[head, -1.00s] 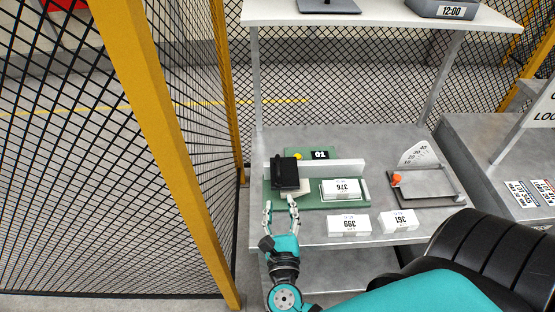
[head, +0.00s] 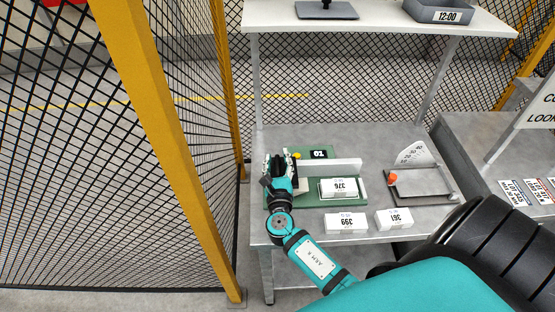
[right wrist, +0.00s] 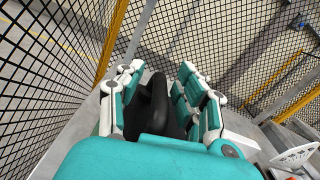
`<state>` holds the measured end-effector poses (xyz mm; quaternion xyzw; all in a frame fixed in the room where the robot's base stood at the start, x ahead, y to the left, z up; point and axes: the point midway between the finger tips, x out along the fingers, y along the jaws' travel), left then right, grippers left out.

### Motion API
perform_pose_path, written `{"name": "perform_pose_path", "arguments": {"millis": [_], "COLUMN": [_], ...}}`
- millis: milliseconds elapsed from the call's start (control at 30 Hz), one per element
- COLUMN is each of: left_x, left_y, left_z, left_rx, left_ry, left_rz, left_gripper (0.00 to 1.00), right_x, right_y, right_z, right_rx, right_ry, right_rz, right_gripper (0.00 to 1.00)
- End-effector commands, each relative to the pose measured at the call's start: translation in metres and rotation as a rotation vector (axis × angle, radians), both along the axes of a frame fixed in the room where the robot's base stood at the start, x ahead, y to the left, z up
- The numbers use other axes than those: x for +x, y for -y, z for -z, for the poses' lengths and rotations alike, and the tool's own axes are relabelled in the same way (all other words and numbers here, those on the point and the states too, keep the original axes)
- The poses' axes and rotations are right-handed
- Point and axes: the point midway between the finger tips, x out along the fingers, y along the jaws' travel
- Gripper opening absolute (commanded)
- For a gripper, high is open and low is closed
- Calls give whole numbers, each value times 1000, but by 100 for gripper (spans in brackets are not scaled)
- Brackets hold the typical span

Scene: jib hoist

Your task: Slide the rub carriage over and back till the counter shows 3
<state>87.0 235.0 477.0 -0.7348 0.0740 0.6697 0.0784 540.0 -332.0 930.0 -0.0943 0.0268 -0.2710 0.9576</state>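The green rub tester base (head: 313,202) stands on the grey bench with a light rail (head: 335,166) along it. A black counter window (head: 318,154) behind the rail shows a 0 and a 1, upside down; the order is hard to read. The black carriage handle (right wrist: 155,100) is at the left end of the base, mostly hidden by my right gripper in the head view. My right gripper (head: 279,162) is over it, with fingers apart on both sides of the handle; firm contact does not show. My left gripper is out of view.
A white block marked 376 (head: 339,188) lies on the base's right part. Blocks 399 (head: 346,222) and 361 (head: 394,219) lie in front. A gauge with an orange knob (head: 393,178) stands right. A yellow fence post (head: 168,150) is left.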

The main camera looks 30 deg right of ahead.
Motion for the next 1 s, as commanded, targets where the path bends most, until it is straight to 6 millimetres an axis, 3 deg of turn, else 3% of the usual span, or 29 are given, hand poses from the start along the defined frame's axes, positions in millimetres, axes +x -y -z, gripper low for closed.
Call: {"name": "perform_pose_path", "arguments": {"millis": [167, 467, 1000], "left_x": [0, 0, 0], "left_y": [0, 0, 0], "left_z": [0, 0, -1], "left_rx": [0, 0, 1], "left_ry": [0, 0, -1], "left_rz": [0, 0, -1], "left_gripper": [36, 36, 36], "right_x": [0, 0, -5], "right_y": [0, 0, 8], "right_z": [0, 0, -1], "right_rx": [0, 0, -3], "right_ry": [0, 0, -1], "right_rz": [0, 1, 1], "right_gripper": [36, 0, 0]}}
